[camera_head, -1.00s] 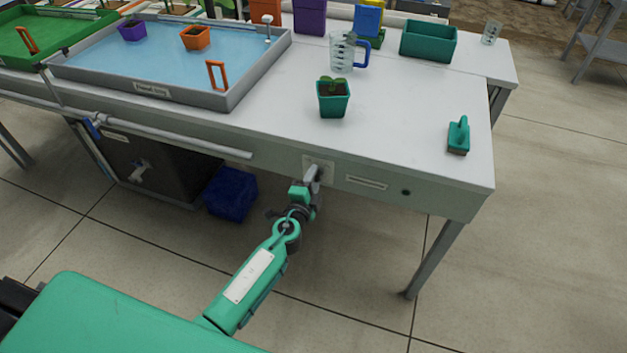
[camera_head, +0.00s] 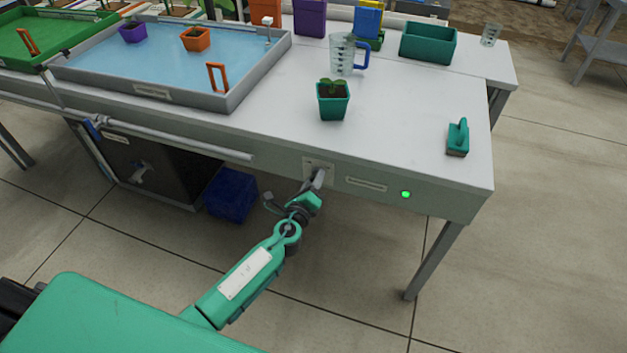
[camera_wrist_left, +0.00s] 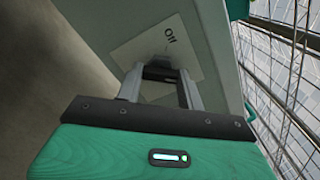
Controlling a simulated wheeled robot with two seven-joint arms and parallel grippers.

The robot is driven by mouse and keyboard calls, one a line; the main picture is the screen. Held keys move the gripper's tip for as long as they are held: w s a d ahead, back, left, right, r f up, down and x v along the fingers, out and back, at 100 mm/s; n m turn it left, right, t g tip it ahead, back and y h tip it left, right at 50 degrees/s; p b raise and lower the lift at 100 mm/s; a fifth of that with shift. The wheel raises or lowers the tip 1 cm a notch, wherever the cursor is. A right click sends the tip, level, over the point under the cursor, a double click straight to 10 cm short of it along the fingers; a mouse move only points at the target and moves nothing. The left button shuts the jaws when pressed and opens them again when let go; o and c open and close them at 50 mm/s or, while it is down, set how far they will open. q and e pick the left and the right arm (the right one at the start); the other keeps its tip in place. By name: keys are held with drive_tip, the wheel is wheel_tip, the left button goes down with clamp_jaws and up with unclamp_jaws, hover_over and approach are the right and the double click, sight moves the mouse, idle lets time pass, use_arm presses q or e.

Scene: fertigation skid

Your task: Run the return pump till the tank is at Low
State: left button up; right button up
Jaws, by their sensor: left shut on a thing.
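My left gripper (camera_head: 319,178) is at the table's front panel, shut on a switch handle (camera_wrist_left: 160,74). The switch sits on a pale plate (camera_head: 310,165); in the left wrist view this plate (camera_wrist_left: 137,48) reads "Off" near one side, and other marks are hidden by the fingers. An indicator lamp (camera_head: 405,194) right of the switch is lit green. A grey tray (camera_head: 205,101) of blue water stands on the table's left. A dark tank (camera_head: 178,172) with a tap is under the table; its level cannot be seen. My right gripper is out of view.
A potted seedling (camera_head: 333,104), measuring jug (camera_head: 342,56), green brush (camera_head: 457,138) and teal bin (camera_head: 428,43) stand on the white table (camera_head: 400,115). A blue crate (camera_head: 231,194) is on the floor beside the dark tank. The floor at right is open.

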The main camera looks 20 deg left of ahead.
use_arm(q)
drive_tip(key=shift+f+m, duration=0.1)
drive_tip(key=shift+m, duration=0.6)
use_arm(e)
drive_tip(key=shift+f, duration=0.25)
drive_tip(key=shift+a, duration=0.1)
use_arm(q)
drive_tip(key=o, duration=1)
drive_tip(key=s, duration=1.4)
drive_tip(key=shift+a+b, duration=0.2)
drive_tip(key=shift+b, duration=0.25)
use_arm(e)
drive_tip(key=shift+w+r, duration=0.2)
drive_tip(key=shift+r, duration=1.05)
